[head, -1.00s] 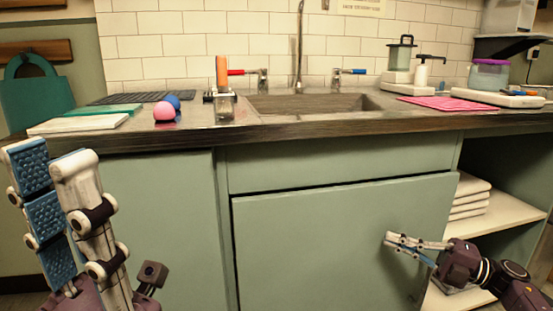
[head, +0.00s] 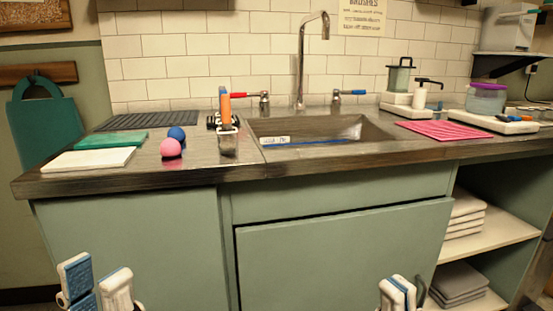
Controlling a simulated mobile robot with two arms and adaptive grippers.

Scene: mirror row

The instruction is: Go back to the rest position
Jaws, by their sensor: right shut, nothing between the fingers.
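My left gripper (head: 94,282) is at the bottom left, in front of the left cabinet door. Its two fingers point up with a gap between them, and nothing shows in the gap. My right gripper (head: 397,291) is at the bottom, right of centre, in front of the under-sink door (head: 335,255). Its fingers point up and are together, with nothing held. Both grippers are below the counter edge and apart from the things on it. Most of both arms is out of the frame.
A blue strip lies in the sink (head: 318,132). Open shelves (head: 490,246) with folded cloths are at the right.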

